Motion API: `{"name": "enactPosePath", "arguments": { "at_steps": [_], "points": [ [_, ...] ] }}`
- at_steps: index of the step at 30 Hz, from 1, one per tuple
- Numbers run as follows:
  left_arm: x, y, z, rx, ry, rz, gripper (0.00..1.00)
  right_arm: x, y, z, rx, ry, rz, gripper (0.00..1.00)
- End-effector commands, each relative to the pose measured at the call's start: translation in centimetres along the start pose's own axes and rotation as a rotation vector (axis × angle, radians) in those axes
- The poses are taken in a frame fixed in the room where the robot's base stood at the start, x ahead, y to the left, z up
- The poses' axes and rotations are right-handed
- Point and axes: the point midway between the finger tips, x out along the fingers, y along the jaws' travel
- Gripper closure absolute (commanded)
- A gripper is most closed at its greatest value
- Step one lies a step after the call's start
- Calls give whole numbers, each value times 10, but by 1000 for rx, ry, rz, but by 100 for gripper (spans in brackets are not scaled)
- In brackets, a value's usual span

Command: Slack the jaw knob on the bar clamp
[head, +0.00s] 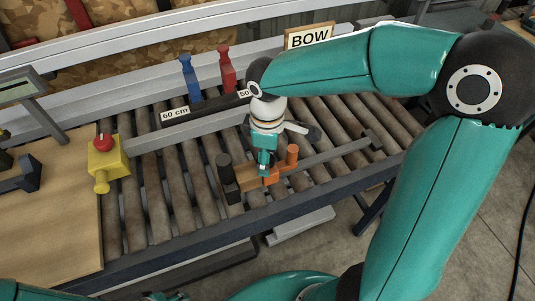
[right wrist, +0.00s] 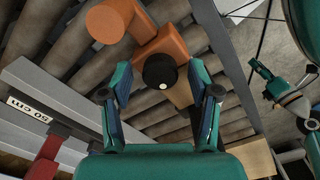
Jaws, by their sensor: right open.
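The bar clamp lies on the roller conveyor, its grey bar (head: 335,153) running to the right. Its fixed dark jaw (head: 228,176) stands at the left, with a wooden block (head: 248,178) beside it. The orange sliding jaw (head: 271,177) has an orange handle (head: 292,155), which also shows in the right wrist view (right wrist: 108,21). The black jaw knob (right wrist: 160,71), with a pale dot, sits on the orange jaw. My right gripper (head: 264,164) is open above it, fingers on either side of the knob; contact is unclear. My left gripper (right wrist: 267,78) shows at the right wrist view's edge, its jaws unclear.
Behind the clamp are grey rails with "60 cm" and "50" labels (head: 174,115), a blue clamp (head: 190,79) and a red clamp (head: 227,68). A yellow box with a red button (head: 107,160) stands left. The rollers (head: 185,175) between it and the clamp are clear.

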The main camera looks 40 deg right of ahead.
Motion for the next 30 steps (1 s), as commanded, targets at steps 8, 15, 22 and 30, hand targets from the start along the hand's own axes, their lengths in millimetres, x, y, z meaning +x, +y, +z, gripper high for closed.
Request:
{"name": "enactPosePath", "arguments": {
  "at_steps": [8, 15, 22, 30],
  "points": [
    [0, 0, 0, 0, 0, 0, 60, -17, 1, -1, 1, 2, 3, 39],
    [0, 0, 0, 0, 0, 0, 60, -63, 1, -1, -1, 5, 3, 39],
    [0, 0, 0, 0, 0, 0, 60, -103, 1, -1, 1, 4, 2, 39],
    [0, 0, 0, 0, 0, 0, 60, -119, 1, 0, 0, 0, 0, 39]
  ]
}}
